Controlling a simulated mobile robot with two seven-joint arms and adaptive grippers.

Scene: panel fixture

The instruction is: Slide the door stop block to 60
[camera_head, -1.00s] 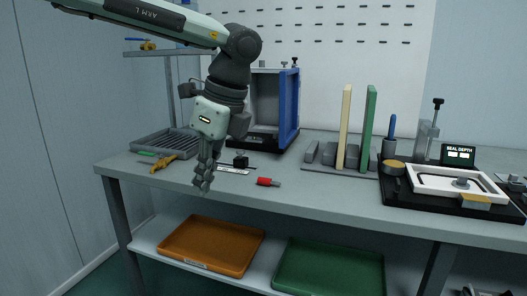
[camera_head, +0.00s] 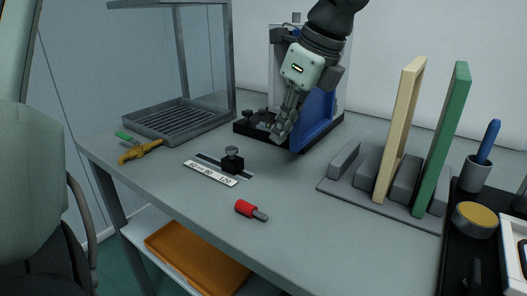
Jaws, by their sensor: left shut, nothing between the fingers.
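The door stop block (camera_head: 232,160) is a small black block with a round knob, on a dark slot in the table top. A white scale strip (camera_head: 210,172) with printed numbers lies along the slot's front side. The block stands nearer the strip's right part; its exact reading is too small to tell. My left gripper (camera_head: 279,136) is shut and empty, pointing down in front of the blue door (camera_head: 318,118) of the fixture, behind and to the right of the block and apart from it. The right gripper is not in view.
A red-handled tool (camera_head: 250,210) lies in front of the block. A yellow tool (camera_head: 140,151) lies at the left by a grated tray (camera_head: 178,120). A rack with cream (camera_head: 400,130) and green (camera_head: 442,140) panels stands at the right. The table around the block is clear.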

